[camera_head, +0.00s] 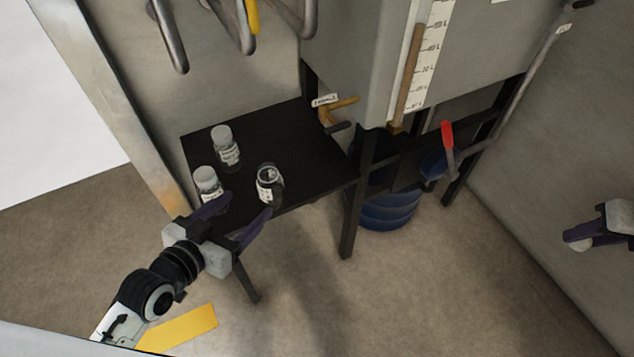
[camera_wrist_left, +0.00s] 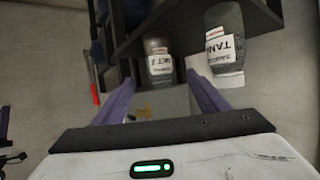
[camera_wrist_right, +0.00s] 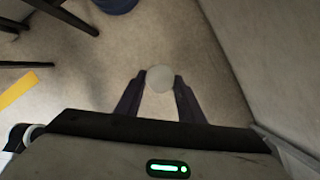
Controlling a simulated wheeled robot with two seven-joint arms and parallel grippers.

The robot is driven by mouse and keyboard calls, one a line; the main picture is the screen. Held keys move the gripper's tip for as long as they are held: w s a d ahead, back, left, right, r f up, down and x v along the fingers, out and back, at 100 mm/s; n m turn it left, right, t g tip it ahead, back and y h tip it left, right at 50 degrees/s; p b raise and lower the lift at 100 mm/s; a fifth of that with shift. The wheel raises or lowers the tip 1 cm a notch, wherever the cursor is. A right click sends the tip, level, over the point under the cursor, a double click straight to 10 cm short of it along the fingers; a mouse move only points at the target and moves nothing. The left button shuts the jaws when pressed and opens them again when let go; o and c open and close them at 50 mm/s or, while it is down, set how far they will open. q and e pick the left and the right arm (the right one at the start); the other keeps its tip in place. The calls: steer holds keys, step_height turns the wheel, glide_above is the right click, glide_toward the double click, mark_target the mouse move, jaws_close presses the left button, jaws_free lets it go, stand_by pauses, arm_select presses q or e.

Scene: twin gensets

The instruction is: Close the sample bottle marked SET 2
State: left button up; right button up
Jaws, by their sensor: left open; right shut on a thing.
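An open bottle (camera_head: 269,186) with a white label and no cap stands upright near the front edge of the black table. In the left wrist view, a labelled bottle (camera_wrist_left: 158,65) shows beyond the fingers; its label starts with SET, the number is too small to be sure of. My left gripper (camera_head: 231,217) is open and empty at the table's front edge, its fingertips beside the front bottles. My right gripper (camera_head: 577,241) is far to the right, shut on a pale round cap (camera_wrist_right: 160,79), which sits between its fingertips above the floor.
Two grey-capped bottles stand left of the open one, one behind (camera_head: 226,148) and one in front (camera_head: 207,181). A bottle marked TANK (camera_wrist_left: 224,45) is at the right finger.

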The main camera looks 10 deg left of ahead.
mark_target(263, 189)
arm_select(q)
steer(key=x, duration=0.6)
steer(key=shift+d+b, duration=0.1)
steer(key=shift+b, duration=0.3)
arm_select(e)
steer(key=shift+f, duration=0.55)
arm_select(q)
steer(key=shift+f, duration=0.1)
steer(key=b+x, duration=0.1)
steer(key=x, duration=0.4)
steer(key=shift+w+d, duration=0.1)
steer(key=shift+w, duration=0.05)
arm_select(e)
steer(key=shift+f, duration=0.5)
arm_select(q)
steer(key=c, duration=1.2)
steer(key=shift+r, duration=0.25)
